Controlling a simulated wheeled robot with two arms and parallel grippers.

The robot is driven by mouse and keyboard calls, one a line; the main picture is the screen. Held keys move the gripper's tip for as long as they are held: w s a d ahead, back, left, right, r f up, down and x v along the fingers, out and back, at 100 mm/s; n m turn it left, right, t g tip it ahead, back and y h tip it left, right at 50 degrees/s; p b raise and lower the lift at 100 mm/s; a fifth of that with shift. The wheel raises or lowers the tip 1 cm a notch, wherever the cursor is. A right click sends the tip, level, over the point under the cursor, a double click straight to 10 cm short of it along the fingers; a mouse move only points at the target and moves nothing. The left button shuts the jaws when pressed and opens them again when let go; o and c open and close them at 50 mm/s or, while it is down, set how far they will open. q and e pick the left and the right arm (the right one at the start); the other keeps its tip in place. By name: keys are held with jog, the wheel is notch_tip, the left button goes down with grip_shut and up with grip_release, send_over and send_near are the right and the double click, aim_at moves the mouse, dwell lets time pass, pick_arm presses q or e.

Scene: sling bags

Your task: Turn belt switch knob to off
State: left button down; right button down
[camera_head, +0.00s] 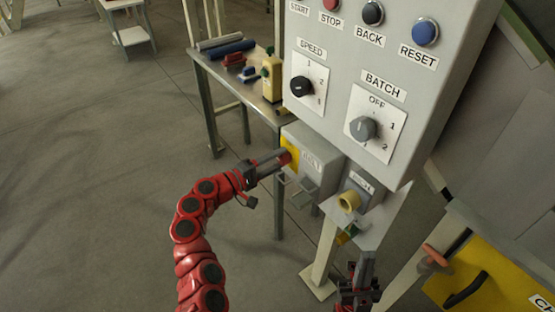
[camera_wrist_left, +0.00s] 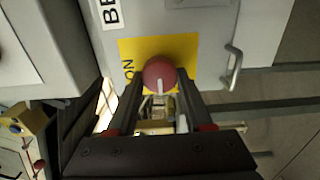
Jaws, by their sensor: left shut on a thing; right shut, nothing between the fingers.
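The belt switch is a grey box (camera_head: 322,148) under the control panel, with a label that is only partly readable. On its side is a yellow plate (camera_wrist_left: 130,50) marked ON, which also shows in the head view (camera_head: 293,147). A round red knob (camera_wrist_left: 159,72) with a white pointer line sits on the plate. My left gripper (camera_head: 281,158) is shut on the red knob, one finger on each side of it; the fingers cover part of the plate. My right gripper (camera_head: 358,294) is shut and empty, low beneath the panel, partly cut off.
The control panel (camera_head: 445,60) with buttons and the SPEED and BATCH knobs hangs above. A second grey box with a yellow ring (camera_head: 348,201) is to the right. A metal handle (camera_wrist_left: 234,67) projects beside the plate. A table (camera_head: 229,73) with small items stands behind.

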pick_arm(q)
jog(key=shift+c, duration=1.5)
grip_release()
jog(key=b+v, duration=0.1)
jog(key=v, duration=1.6)
jog(key=shift+s+a+b, duration=0.15)
jog(key=shift+a+b, duration=0.05)
jog(key=shift+b, duration=0.15)
